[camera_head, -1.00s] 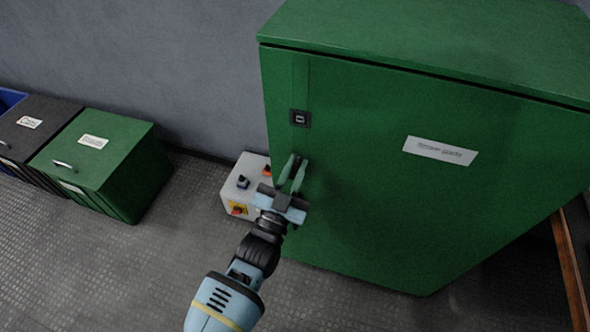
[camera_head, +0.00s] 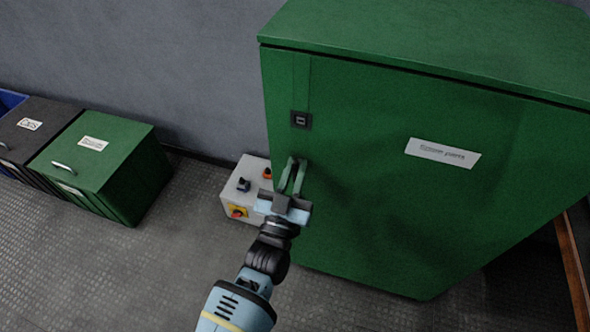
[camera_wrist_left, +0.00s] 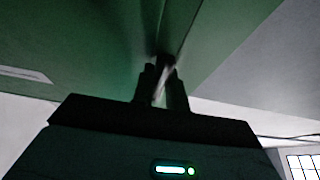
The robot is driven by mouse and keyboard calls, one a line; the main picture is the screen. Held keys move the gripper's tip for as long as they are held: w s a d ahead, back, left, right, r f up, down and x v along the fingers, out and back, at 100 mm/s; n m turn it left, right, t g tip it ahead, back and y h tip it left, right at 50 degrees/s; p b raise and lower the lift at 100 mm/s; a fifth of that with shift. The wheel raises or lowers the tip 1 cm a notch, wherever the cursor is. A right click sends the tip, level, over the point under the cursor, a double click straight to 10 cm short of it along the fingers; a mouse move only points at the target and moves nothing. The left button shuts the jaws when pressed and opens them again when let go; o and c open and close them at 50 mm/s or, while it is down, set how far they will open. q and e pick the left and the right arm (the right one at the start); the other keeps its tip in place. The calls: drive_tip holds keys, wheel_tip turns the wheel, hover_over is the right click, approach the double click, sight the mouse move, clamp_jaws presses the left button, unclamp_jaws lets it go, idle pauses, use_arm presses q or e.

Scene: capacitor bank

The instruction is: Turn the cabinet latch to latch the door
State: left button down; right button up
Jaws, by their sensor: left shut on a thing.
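The green cabinet (camera_head: 400,210) stands at the right with its door facing me; the door looks flush with the frame. A small square black latch fitting (camera_head: 300,120) with a grey centre sits near the door's upper left edge. Below it, my left gripper (camera_head: 293,176) is at the door's left edge, its fingers shut on a thin upright door handle, mostly hidden by them. In the left wrist view a pale, narrow metal part of the door handle (camera_wrist_left: 160,88) shows between the dark fingertips. My right gripper is not in view.
A grey control box (camera_head: 232,205) with knobs stands on the floor left of the cabinet, close behind my left gripper. Green (camera_head: 130,160) and black (camera_head: 30,120) bins stand at the far left. The floor between is clear.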

use_arm(q)
drive_tip(key=c, duration=1.4)
unclamp_jaws()
drive_tip(key=shift+c, duration=0.2)
drive_tip(key=shift+s, duration=0.1)
drive_tip(key=v, duration=0.7)
drive_tip(key=shift+s+f, duration=0.15)
drive_tip(key=shift+s, duration=0.15)
drive_tip(key=shift+a+f, duration=0.1)
drive_tip(key=shift+a, duration=0.05)
